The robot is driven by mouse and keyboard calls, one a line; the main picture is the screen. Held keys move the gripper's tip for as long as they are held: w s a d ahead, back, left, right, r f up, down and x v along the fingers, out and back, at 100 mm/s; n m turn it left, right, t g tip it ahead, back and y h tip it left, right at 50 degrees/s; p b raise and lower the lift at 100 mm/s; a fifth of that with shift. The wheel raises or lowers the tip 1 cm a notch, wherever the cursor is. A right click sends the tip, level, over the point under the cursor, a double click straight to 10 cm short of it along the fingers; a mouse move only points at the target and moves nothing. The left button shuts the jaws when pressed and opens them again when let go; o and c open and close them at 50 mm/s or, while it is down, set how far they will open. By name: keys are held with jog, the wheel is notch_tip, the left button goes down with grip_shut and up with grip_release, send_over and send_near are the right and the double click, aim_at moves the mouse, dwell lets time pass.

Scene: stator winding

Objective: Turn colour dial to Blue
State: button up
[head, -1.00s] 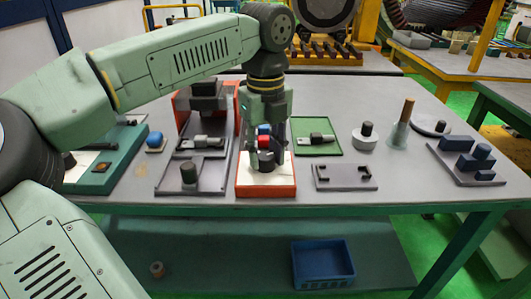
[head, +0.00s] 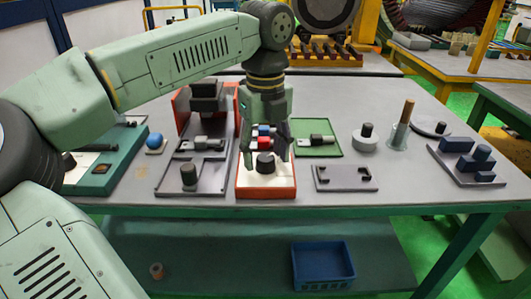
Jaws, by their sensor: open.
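The colour dial stands on an orange-red base (head: 266,193) with a white top, near the front middle of the table. Its dark knob (head: 265,164) rises from the white top. Small red and blue marks (head: 263,130) show behind the knob, between the gripper fingers; which one the knob points to is too small to tell. My gripper (head: 266,160) points down over the dial, open, with one finger on each side of the knob and gaps visible between them.
A grey tray (head: 172,184) with a dark peg stands close on the left. A green tray (head: 327,150) and a grey bracket plate (head: 345,184) lie to the right. A cone with a brown rod (head: 402,130) stands farther right.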

aim_at(266, 157)
notch_tip(266, 157, up, 12)
jog(key=shift+f, duration=0.2)
